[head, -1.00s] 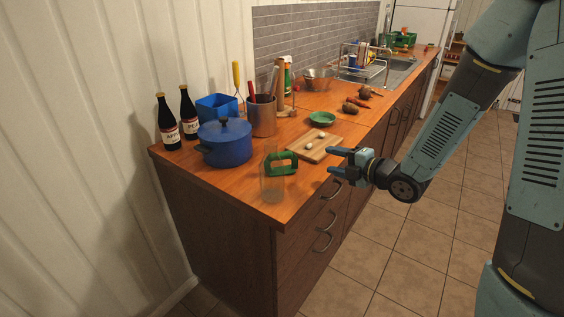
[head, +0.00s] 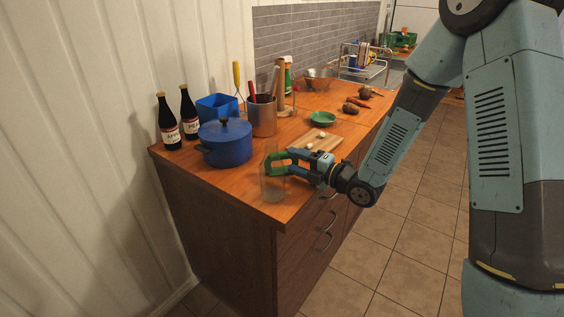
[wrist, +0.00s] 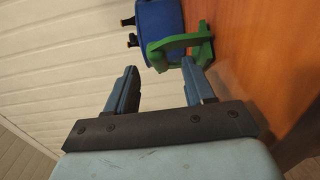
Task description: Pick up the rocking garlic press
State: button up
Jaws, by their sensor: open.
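The green rocking garlic press (head: 276,163) stands on the wooden counter near its front left end. It also shows in the wrist view (wrist: 180,42), just beyond my fingertips. My gripper (head: 290,162) is open, with its fingers pointing left at the press in the head view. In the wrist view my gripper's two fingers (wrist: 160,75) are spread apart, with the press ahead of the gap between them. I cannot tell from these views whether a finger touches the press.
A clear glass (head: 272,188) stands close in front of the press. A blue pot (head: 226,146) stands behind it to the left. A cutting board (head: 322,141) with garlic lies behind my gripper. Two dark bottles (head: 168,125) and a utensil holder (head: 262,118) stand further back.

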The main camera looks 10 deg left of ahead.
aim_at(286, 158)
jog(key=shift+x, duration=2.8)
jog(key=shift+s, duration=0.1)
grip_shut()
